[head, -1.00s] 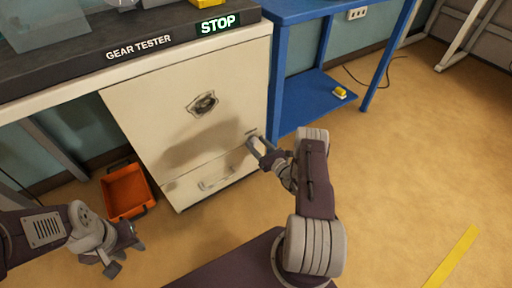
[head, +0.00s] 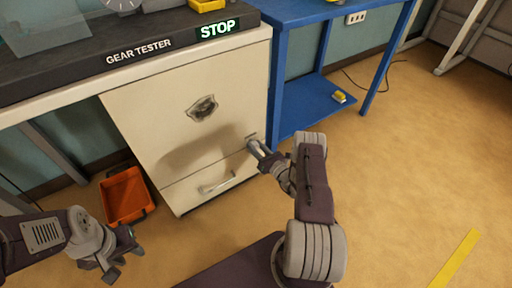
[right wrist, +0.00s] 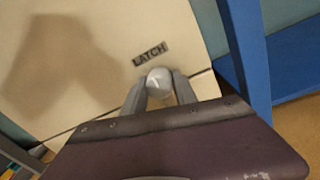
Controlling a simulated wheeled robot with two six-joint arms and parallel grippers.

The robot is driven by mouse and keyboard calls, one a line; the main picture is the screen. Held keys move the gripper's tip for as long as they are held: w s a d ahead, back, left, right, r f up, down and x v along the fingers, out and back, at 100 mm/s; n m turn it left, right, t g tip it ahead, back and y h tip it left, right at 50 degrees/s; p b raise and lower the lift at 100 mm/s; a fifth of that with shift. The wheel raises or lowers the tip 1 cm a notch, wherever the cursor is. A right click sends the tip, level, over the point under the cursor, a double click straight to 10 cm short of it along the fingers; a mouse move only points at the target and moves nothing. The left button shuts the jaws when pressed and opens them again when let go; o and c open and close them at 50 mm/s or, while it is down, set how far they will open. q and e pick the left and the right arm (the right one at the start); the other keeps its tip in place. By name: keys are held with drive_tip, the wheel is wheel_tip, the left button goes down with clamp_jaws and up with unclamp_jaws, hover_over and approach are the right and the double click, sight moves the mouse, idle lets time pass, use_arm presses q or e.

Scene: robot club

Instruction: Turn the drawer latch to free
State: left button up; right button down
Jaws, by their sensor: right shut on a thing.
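The drawer latch is a round pale knob (right wrist: 159,82) under a dark "LATCH" label (right wrist: 150,55) in the right wrist view. It sits on the front of the cream cabinet (head: 152,118), near its right edge. My right gripper (right wrist: 160,90) is shut on the knob, one finger on each side; in the head view the gripper (head: 253,146) hides the knob. The drawer (head: 185,196) with its silver handle (head: 217,183) is flush at the cabinet's bottom. My left gripper (head: 122,258) hangs empty at lower left, its fingers apart.
An orange bin (head: 125,196) stands on the floor left of the cabinet. A blue table (head: 278,75) stands close to the cabinet's right side, with a small yellow item (head: 339,97) on its lower shelf. The floor at right is open.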

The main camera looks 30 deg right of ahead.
drive_tip(key=m, duration=0.4)
drive_tip(key=shift+a+f, duration=0.1)
drive_tip(key=m, duration=0.4)
drive_tip(key=shift+t+h, duration=0.3)
drive_tip(key=m, duration=0.5)
drive_tip(key=shift+m+h+p, duration=0.3)
drive_tip(key=shift+m+p, duration=0.05)
drive_tip(key=shift+m, duration=2.05)
drive_tip(key=c, duration=1)
unclamp_jaws()
